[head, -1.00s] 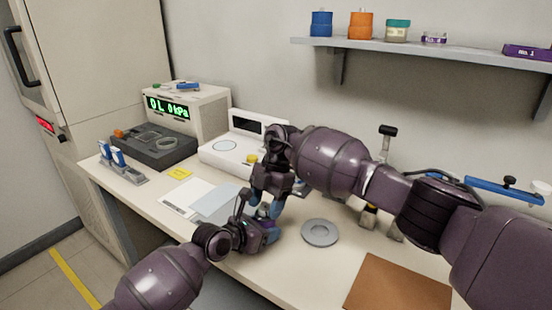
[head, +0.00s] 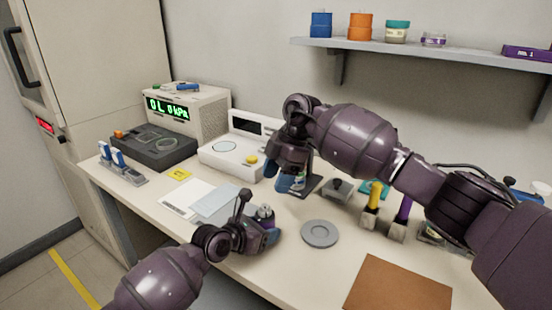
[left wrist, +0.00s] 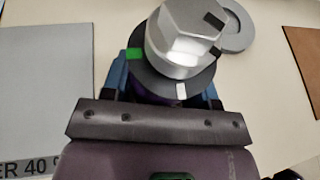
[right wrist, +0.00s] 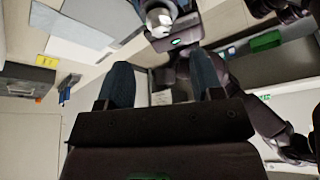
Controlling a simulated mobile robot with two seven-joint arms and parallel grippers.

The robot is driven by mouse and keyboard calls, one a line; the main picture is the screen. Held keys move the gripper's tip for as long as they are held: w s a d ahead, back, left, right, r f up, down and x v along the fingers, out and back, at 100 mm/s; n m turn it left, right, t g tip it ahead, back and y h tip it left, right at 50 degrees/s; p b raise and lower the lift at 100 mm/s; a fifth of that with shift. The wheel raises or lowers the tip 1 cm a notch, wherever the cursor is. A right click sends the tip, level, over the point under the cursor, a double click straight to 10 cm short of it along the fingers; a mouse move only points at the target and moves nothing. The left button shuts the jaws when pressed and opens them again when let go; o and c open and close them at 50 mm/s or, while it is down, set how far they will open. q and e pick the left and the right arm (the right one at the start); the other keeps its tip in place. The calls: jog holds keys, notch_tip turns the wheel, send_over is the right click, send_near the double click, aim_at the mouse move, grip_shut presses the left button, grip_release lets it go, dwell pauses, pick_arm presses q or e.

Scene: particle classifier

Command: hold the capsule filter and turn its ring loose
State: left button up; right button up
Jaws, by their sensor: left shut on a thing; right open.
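The capsule filter (head: 265,212) is upright in my left gripper (head: 266,236), low over the front of the bench. In the left wrist view it shows a silver faceted top (left wrist: 183,40) above a dark grey ring (left wrist: 155,83) with a green mark and a white mark. A little purple shows below the ring. The blue fingers of the left gripper close on it from both sides. My right gripper (head: 288,184) is open and empty, behind and above the filter. The filter's silver top also shows in the right wrist view (right wrist: 158,18), beyond the open fingers.
A grey round dish (head: 320,233) lies just right of the filter. A brown mat (head: 398,287) is at the front right. Holders with a yellow and a purple handle (head: 372,195) stand behind. A white device (head: 228,160) and papers (head: 190,198) are to the left.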

jog(key=shift+w+r+n+t, duration=0.2)
jog(key=shift+r+n, duration=0.55)
jog(key=shift+n, duration=1.2)
jog(key=shift+w+r+n+t, duration=0.2)
jog(key=shift+r+n, duration=0.5)
jog(key=shift+n, duration=1.3)
jog(key=shift+s+r+n+t, duration=0.1)
jog(key=shift+r+n+t, duration=0.45)
jog(key=shift+n, duration=1.4)
jog(key=shift+a+r+g, duration=0.1)
jog(key=shift+r+g, duration=0.1)
jog(key=shift+g, duration=0.05)
